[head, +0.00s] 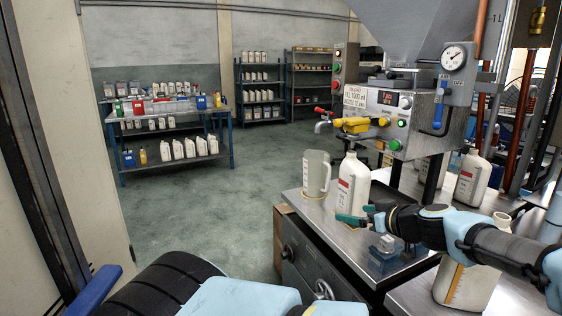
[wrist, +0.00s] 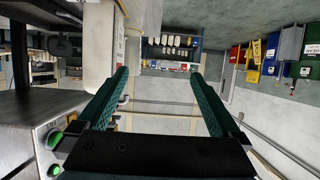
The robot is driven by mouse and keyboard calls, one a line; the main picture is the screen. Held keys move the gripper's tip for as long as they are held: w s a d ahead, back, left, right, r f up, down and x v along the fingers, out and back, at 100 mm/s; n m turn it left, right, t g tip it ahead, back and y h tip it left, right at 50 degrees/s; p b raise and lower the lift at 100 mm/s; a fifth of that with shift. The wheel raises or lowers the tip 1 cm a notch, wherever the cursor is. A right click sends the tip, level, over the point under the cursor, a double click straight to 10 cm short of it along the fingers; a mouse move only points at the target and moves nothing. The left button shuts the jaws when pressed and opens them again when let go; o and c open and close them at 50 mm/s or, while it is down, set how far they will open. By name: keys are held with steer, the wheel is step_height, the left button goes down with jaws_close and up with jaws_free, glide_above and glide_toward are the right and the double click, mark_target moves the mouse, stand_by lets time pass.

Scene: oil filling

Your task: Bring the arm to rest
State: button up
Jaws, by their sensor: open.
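My gripper (head: 357,216) shows in the head view at the right of the picture, over the near part of the steel bench (head: 315,205). In the wrist view my gripper (wrist: 165,92) has its two green fingers spread wide, with nothing between them. In the head view a white bottle with a red label (head: 353,185) stands just behind the fingers; I cannot tell whether they touch it. My arm reaches in from the right edge, its blue and black links low over the bench.
A clear measuring jug (head: 316,172) stands left of the bottle. An uncapped bottle (head: 466,287) is partly hidden behind my arm. The filling machine (head: 375,110) rises behind the bench. A shelf table (head: 170,117) with several bottles stands far left. The floor (head: 225,190) between is clear.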

steer(key=s+a+f+g, duration=0.3)
steer(key=a+f+g, duration=0.2)
steer(key=a, duration=0.5)
steer(key=s+a+f+g, duration=0.3)
steer(key=a+f+g, duration=0.25)
steer(key=a, duration=0.45)
steer(key=s+a+r+m+h, duration=0.2)
steer(key=a+r+m+h, duration=0.1)
steer(key=r, duration=0.3)
steer(key=s+a+r+m+h, duration=0.3)
steer(key=r, duration=0.4)
steer(key=shift+s+a+r, duration=0.2)
steer(key=shift+s+a, duration=0.05)
steer(key=shift+a, duration=0.05)
steer(key=shift+c, duration=0.2)
stand_by(0.5)
